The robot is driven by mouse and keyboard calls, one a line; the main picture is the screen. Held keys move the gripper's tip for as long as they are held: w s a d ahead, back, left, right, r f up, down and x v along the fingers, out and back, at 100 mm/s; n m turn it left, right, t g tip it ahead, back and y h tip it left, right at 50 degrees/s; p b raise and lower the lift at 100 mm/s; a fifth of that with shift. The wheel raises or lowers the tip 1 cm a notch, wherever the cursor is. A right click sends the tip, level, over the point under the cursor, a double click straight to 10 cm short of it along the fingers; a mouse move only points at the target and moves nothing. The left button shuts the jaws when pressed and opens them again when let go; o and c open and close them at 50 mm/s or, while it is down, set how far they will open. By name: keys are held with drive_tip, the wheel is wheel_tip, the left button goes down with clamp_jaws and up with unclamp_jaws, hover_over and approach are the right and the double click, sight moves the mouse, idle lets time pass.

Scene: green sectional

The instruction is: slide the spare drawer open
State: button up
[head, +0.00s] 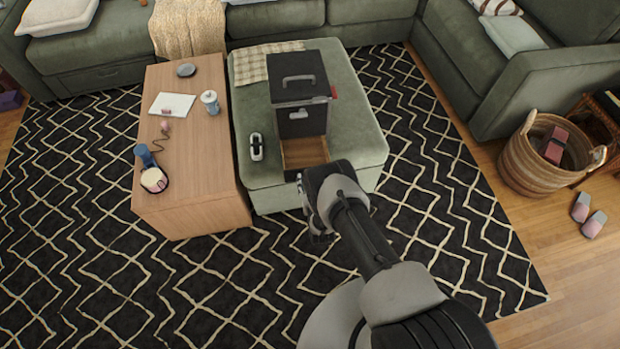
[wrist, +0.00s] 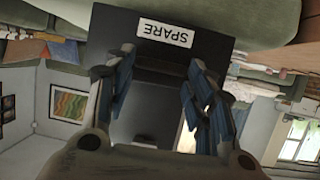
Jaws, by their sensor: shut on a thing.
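A black cabinet (head: 298,80) with a top handle stands on the green ottoman (head: 360,130). Its lower drawer (head: 305,152) is slid out towards me, showing a bare wooden interior. In the wrist view, the black drawer front (wrist: 215,45) fills the top and carries an upside-down white label (wrist: 166,35) reading SPARE. My gripper (wrist: 160,68) is shut on the dark drawer handle, with a blue-padded finger on each side. My gripper's wrist end (head: 325,190) is at the drawer in the head view. There my arm hides the handle and fingertips.
A grey-white object (head: 257,146) lies on the ottoman left of the drawer. A wooden coffee table (head: 190,195) with a blue cup, a white canister and paper stands close on the left. A wicker basket (head: 525,175) and slippers are far right. Patterned rug lies open in front.

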drive_tip(key=o, duration=1.5)
drive_tip(key=shift+w, duration=0.1)
drive_tip(key=v, duration=1.2)
